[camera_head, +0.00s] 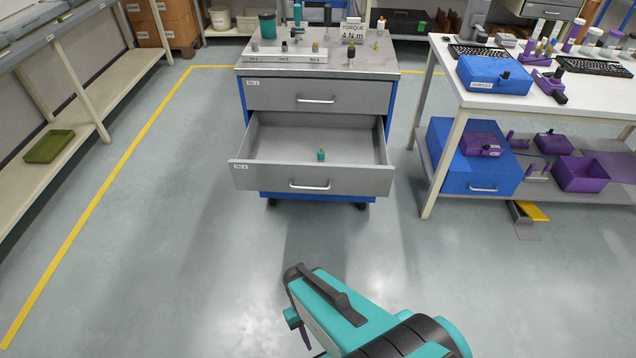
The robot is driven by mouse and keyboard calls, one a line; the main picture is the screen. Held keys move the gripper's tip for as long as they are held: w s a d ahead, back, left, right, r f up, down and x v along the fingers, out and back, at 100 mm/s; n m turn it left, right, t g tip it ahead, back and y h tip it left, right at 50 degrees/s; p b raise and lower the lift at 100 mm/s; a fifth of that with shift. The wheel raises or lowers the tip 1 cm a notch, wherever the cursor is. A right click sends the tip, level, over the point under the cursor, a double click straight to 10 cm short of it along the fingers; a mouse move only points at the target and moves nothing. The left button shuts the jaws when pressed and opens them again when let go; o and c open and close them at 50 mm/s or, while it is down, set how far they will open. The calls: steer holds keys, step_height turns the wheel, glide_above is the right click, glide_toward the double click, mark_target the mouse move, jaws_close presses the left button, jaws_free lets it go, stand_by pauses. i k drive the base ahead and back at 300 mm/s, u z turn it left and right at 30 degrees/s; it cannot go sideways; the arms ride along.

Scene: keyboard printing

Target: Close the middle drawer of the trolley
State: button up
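The trolley (388,130) stands ahead of me, a grey and blue unit with a speckled grey top. Its upper drawer (270,96) is shut. The drawer below it (260,180) is pulled far out toward me, with a silver bar handle (309,186) on its front. I see no separate drawer front under it, only a blue strip. A small teal and brass item (320,154) stands inside the open drawer. My teal arm is at the bottom of the picture, well short of the drawer and not touching it. Dark parts show at its left end, but my gripper's fingers cannot be made out.
Open floor lies between my arm and the trolley. A white workbench (453,98) with blue and purple items stands to the right. A shelf unit (100,90) with a green tray (49,146) runs along the left, beside a yellow floor line (105,182).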

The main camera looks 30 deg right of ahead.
mark_target(277, 152)
steer(key=z, duration=0.6)
steer(key=i, duration=0.5)
steer(key=z, duration=0.45)
steer(key=k, duration=0.15)
steer(key=u, duration=2.85)
